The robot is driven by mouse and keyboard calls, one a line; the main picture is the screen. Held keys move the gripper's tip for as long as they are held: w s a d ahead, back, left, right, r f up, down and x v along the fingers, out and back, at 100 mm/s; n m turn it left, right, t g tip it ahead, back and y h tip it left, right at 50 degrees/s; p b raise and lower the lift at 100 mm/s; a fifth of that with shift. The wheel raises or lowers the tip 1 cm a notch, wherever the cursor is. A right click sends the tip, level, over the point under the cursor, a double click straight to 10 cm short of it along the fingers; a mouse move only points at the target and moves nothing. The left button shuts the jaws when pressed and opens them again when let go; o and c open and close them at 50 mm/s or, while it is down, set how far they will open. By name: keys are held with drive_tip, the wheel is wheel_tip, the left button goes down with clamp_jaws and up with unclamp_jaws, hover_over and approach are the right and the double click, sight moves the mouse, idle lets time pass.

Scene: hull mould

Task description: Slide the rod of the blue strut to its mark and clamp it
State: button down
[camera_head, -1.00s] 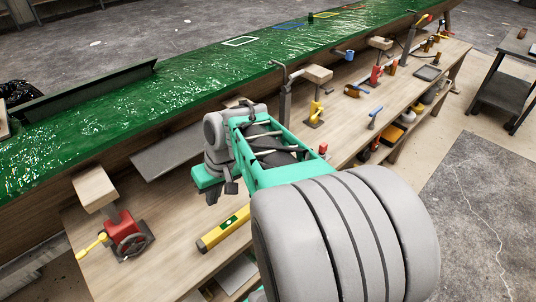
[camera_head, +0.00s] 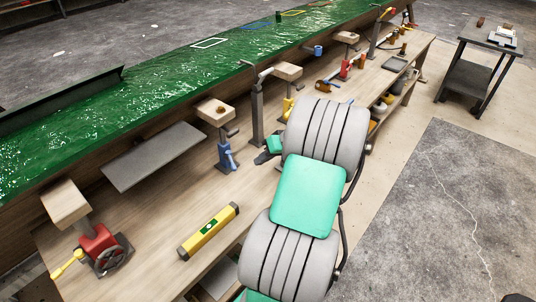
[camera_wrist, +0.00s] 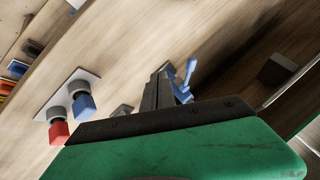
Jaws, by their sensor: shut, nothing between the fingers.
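The blue strut (camera_head: 227,157) stands on the bench under the hull mould, in the left middle of the head view. A wooden pad (camera_head: 215,111) tops its rod. In the wrist view, part of the blue strut (camera_wrist: 182,82) shows just behind and right of the fingers. My gripper (camera_wrist: 158,78) is shut and empty, with its fingers close together. Whether it touches the strut I cannot tell. In the head view, my arm hides most of the gripper. I cannot make out the mark on the rod.
A yellow level (camera_head: 208,231) lies on the bench. Red (camera_wrist: 58,132) and blue (camera_wrist: 83,104) knobs sit on a plate in the wrist view. A dark side table (camera_head: 480,60) stands at right.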

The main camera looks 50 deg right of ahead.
drive_tip(key=w+a, duration=0.1)
drive_tip(key=w+a+f, duration=0.1)
drive_tip(key=a, duration=0.1)
drive_tip(key=w+a, duration=0.1)
drive_tip(key=shift+w+a+f+p, duration=0.15)
drive_tip(key=shift+w+f+p, duration=0.15)
drive_tip(key=shift+w+p, duration=0.1)
